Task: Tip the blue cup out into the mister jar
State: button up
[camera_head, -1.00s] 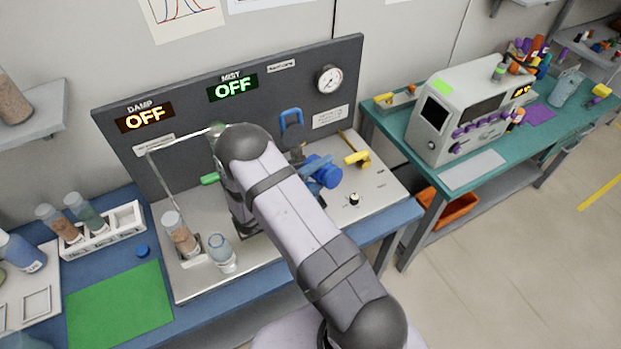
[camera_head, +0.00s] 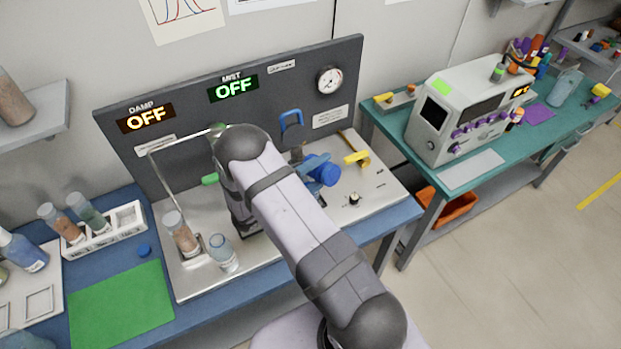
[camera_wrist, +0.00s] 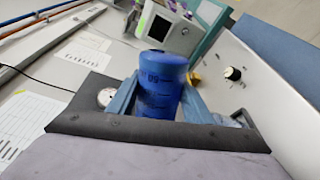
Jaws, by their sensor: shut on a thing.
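The blue cup (camera_head: 326,171) is held tilted over the steel bench panel, right of my forearm. In the wrist view the blue cup (camera_wrist: 160,85) sits between the two light-blue fingers of my gripper (camera_wrist: 158,104), with dark markings on its side. I cannot see its mouth or contents. My gripper (camera_head: 310,167) is shut on the cup. A clear jar (camera_head: 223,254) stands at the front of the panel, beside a jar of brown grains (camera_head: 181,235). I cannot tell which vessel is the mister jar; my arm hides part of the panel.
A blue handle (camera_head: 291,120) stands behind the cup and a yellow lever (camera_head: 357,158) lies to its right. A black knob (camera_head: 354,199) is in front. A white rack (camera_head: 103,232) with jars and a green mat (camera_head: 121,303) are at left.

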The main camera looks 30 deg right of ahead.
jog(key=shift+w+a+r+n+p, duration=0.1)
jog(key=shift+w+r+n+p, duration=0.15)
jog(key=shift+n, duration=0.35)
jog(key=shift+w+r+n+p, duration=0.15)
jog(key=shift+w+n+p, duration=0.15)
jog(key=shift+n, duration=0.3)
dwell(0.8)
jog(key=shift+w+a+r+n+g, duration=0.2)
jog(key=shift+w+n, duration=0.1)
jog(key=shift+n, duration=0.3)
jog(key=shift+w+a+r+n+g, duration=0.1)
jog(key=shift+w+n+g, duration=0.15)
jog(key=shift+n, duration=0.35)
dwell(1.2)
jog(key=shift+d, duration=0.1)
dwell(0.6)
jog(key=m, duration=0.1)
jog(key=s+m, duration=0.1)
jog(key=f+m, duration=0.1)
jog(key=shift+s+d+f+t+b, duration=0.1)
jog(key=shift+s+d+t+b, duration=0.15)
jog(key=shift+s+t+b, duration=0.15)
jog(key=shift+m, duration=0.5)
